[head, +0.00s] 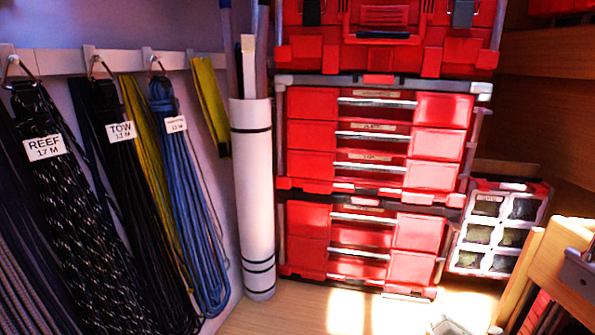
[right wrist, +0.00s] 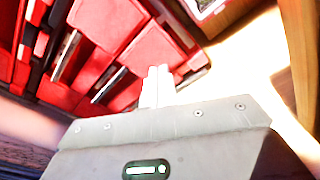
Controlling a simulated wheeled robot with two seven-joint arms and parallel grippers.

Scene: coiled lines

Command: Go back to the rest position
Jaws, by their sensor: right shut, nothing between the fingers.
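My right gripper (right wrist: 157,86) shows in the right wrist view with its two pale fingers together and nothing between them. Behind the fingers are red drawer fronts (right wrist: 110,25), seen tilted, and bright wood. In the head view only a small grey part of my right gripper (head: 447,326) shows at the bottom edge, in front of the red drawer stack (head: 312,135). I cannot tell from this view how far it is from the drawers. My left gripper is in neither view.
Coiled lines hang from a wall rail (head: 120,62) at left, including the REEF coil (head: 62,215), TOW coil (head: 135,200) and a blue coil (head: 190,200). A white tube (head: 255,200) stands beside the drawers. An organiser case (head: 498,228) and wooden shelving (head: 555,262) are at right.

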